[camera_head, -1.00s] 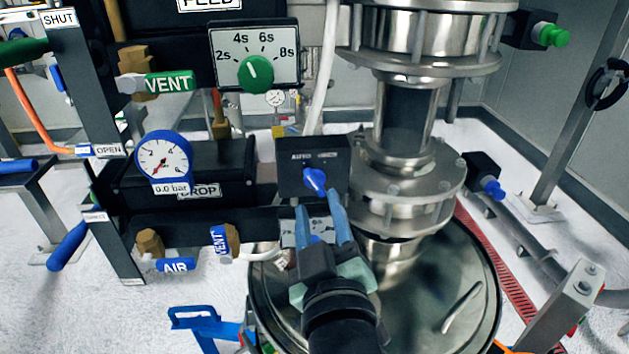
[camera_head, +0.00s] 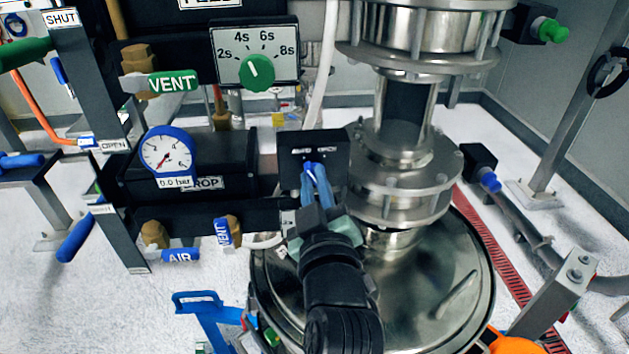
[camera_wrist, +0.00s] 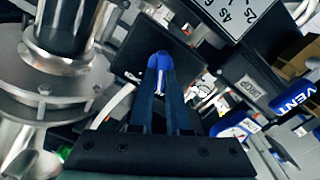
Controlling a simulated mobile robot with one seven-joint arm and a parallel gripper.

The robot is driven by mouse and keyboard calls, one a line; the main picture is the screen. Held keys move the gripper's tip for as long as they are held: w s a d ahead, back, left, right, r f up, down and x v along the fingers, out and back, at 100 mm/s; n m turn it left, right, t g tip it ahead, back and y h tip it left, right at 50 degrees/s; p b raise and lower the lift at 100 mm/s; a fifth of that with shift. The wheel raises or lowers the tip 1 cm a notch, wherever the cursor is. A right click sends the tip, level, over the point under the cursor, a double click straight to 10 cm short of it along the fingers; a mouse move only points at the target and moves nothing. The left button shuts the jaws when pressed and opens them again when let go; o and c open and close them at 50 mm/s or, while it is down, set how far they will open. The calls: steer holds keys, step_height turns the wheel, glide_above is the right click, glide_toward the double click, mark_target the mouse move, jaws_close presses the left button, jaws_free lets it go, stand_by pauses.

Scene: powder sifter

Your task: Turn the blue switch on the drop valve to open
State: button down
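The blue switch (camera_head: 308,166) is on the front of a black box (camera_head: 335,150), under small white lettering too blurred to read fully. The box is left of the steel pipe and right of the black unit marked DROP (camera_head: 203,183). My gripper (camera_head: 317,175) reaches up from below, its two blue fingers close together at the switch and largely covering it. In the wrist view, bright blue (camera_wrist: 159,61) shows at the tips of the dark fingers, against the box front (camera_wrist: 185,62). The fingers appear closed on the switch; its exact angle is hidden.
A steel flanged pipe (camera_head: 402,145) stands close right of my gripper, above a round steel lid (camera_head: 430,285). A pressure gauge (camera_head: 167,150) and the AIR (camera_head: 180,255) and VENT (camera_head: 223,232) handles are to the left. A green timer knob (camera_head: 257,72) is above.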

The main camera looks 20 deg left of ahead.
steer(key=shift+m, duration=0.4)
steer(key=m, duration=0.7)
steer(key=m+p, duration=0.1)
steer(key=m, duration=0.3)
steer(key=shift+w+d, duration=0.15)
steer(key=shift+d, duration=0.25)
stand_by(0.3)
steer(key=c, duration=0.9)
jaws_free()
